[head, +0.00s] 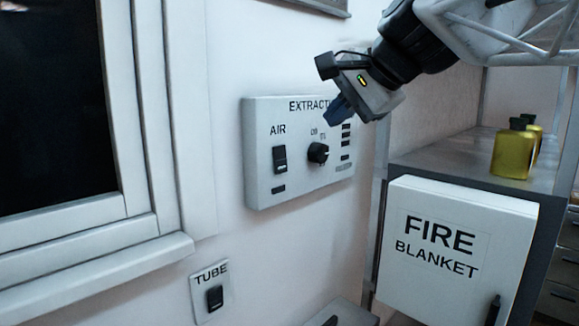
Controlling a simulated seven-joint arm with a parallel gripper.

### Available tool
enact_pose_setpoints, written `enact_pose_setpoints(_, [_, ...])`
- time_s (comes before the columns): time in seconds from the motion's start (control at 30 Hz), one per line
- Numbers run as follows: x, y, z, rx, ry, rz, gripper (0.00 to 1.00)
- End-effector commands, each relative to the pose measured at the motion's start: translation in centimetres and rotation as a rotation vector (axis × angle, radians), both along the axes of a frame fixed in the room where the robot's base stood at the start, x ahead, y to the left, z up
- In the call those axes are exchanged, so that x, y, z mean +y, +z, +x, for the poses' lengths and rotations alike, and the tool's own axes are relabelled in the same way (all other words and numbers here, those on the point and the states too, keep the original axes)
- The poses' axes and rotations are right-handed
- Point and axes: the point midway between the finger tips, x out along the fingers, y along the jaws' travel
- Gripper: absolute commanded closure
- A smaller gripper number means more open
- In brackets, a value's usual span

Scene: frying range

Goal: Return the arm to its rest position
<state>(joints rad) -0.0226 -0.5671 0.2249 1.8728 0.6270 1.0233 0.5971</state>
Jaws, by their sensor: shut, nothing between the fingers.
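My gripper (337,110) is in the upper middle of the head view, at the end of my arm, which comes in from the top right. I cannot tell how far the fingers are from the panel face. The panel has an AIR rocker switch (280,159) at its left and a black knob (318,152) just below my fingers.
A dark window (55,110) fills the left. A TUBE switch (214,298) is on the wall below. A white fire blanket box (455,250) is at the lower right. Yellow bottles (512,152) stand on a grey shelf (430,155) behind it. The wall between window and panel is clear.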

Motion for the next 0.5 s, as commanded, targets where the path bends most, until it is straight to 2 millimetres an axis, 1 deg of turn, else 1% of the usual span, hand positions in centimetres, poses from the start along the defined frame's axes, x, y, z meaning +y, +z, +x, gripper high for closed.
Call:
enact_pose_setpoints(0.03, [-0.3, -1.5, -0.4, 0.005, 0.009, -0.031, 1.0])
enact_pose_setpoints(0.17, [-1.6, -6.3, -1.8, 0.016, 0.051, -0.146, 1.0])
enact_pose_setpoints(0.2, [-2.0, -8.0, -2.4, 0.021, 0.069, -0.189, 1.0])
enact_pose_setpoints(0.27, [-2.8, -10.9, -3.4, 0.03, 0.1, -0.256, 1.0])
enact_pose_setpoints(0.3, [-3.4, -12.8, -4.2, 0.037, 0.125, -0.303, 1.0])
enact_pose_setpoints(0.37, [-4.2, -15.8, -5.4, 0.048, 0.164, -0.374, 1.0])
enact_pose_setpoints(0.4, [-4.7, -17.7, -6.3, 0.057, 0.193, -0.42, 1.0])
enact_pose_setpoints(0.47, [-5.5, -20.5, -7.7, 0.07, 0.24, -0.487, 1.0])
enact_pose_setpoints(0.5, [-6.1, -22.3, -8.6, 0.079, 0.272, -0.532, 1.0])
